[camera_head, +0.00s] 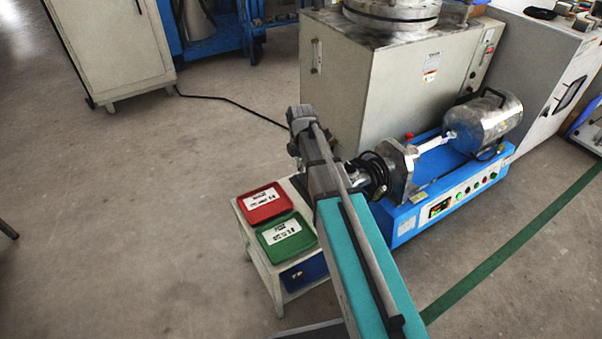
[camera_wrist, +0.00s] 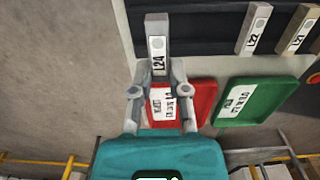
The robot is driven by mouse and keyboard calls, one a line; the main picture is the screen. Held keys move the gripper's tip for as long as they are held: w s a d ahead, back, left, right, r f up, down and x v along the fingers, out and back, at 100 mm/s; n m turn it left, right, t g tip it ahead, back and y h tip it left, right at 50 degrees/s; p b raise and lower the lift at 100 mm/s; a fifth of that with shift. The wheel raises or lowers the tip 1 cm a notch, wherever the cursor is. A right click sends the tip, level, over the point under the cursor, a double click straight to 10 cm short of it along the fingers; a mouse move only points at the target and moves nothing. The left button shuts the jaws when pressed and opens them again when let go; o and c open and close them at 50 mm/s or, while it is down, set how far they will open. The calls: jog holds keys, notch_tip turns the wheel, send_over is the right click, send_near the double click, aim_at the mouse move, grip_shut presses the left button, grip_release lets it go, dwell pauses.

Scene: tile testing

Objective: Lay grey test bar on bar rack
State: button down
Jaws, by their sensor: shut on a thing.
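In the wrist view my gripper (camera_wrist: 157,77) is shut on a grey bar labelled L24 (camera_wrist: 157,30). The bar sits between the two fingertips and points away from my gripper, with its far end in front of a dark rack-like surface (camera_wrist: 205,38). I cannot tell whether the bar touches that surface. Two similar bars, L22 (camera_wrist: 251,35) and L21 (camera_wrist: 297,32), lie on the dark surface at the right. In the head view my arm hides the bar, and I cannot make out the fingers.
A blue-based test machine (camera_head: 407,225) and a large grey cabinet (camera_head: 345,75) stand close by.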

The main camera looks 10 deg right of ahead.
aim_at(299, 178)
jog(key=shift+w+a+f+b, duration=0.3)
jog(key=shift+f+b, duration=0.25)
jog(key=shift+f, duration=0.1)
jog(key=shift+f+b, duration=1.3)
jog(key=shift+s+f, duration=0.1)
jog(key=shift+f, duration=0.05)
jog(key=c, duration=0.6)
grip_release()
jog(key=shift+r, duration=0.2)
notch_tip(299, 178, up, 12)
jog(key=p, duration=1.2)
jog(key=shift+s, duration=0.1)
